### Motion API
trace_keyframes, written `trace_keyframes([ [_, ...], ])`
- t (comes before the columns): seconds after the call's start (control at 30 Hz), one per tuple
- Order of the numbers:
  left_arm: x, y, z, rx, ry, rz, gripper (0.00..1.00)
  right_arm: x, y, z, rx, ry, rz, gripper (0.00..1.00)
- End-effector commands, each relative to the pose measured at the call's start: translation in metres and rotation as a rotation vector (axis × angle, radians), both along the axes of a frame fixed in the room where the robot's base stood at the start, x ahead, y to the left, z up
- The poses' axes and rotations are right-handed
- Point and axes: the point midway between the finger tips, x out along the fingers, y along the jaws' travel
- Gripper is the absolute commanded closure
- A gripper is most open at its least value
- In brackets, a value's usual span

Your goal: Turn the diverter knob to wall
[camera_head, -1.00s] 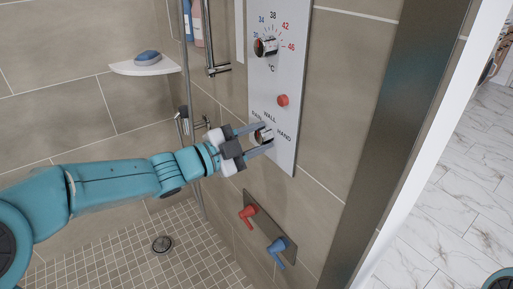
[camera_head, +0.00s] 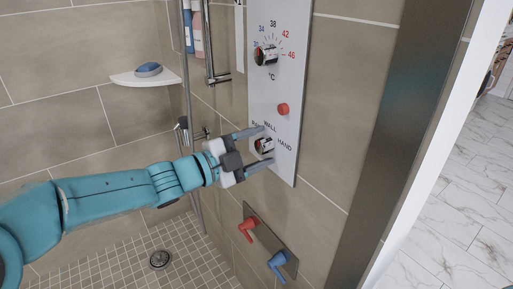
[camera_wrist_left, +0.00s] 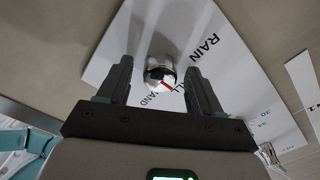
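The diverter knob (camera_head: 264,145) is a small chrome knob low on the pale wall panel (camera_head: 275,95), below the labels RAIN, WALL and HAND. My left gripper (camera_head: 263,147) is open, one finger above the knob and one below. In the left wrist view the knob (camera_wrist_left: 160,73) sits between the spread fingers (camera_wrist_left: 160,80), with visible gaps on both sides. Its red mark points down and right, roughly toward the partly hidden WALL label. My right gripper is not in view.
A temperature dial (camera_head: 266,54) and a red button (camera_head: 282,109) are higher on the panel. Red (camera_head: 247,228) and blue (camera_head: 279,262) levers stick out below it. A corner shelf (camera_head: 146,77) holds a blue item (camera_head: 148,69). A metal frame (camera_head: 400,130) stands at right.

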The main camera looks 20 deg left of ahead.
Motion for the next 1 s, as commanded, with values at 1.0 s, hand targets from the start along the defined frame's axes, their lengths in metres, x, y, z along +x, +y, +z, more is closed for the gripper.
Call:
trace_keyframes([
  [1.0,-0.117,0.093,0.001,0.000,0.001,0.005,0.35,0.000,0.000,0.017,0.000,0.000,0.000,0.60],
])
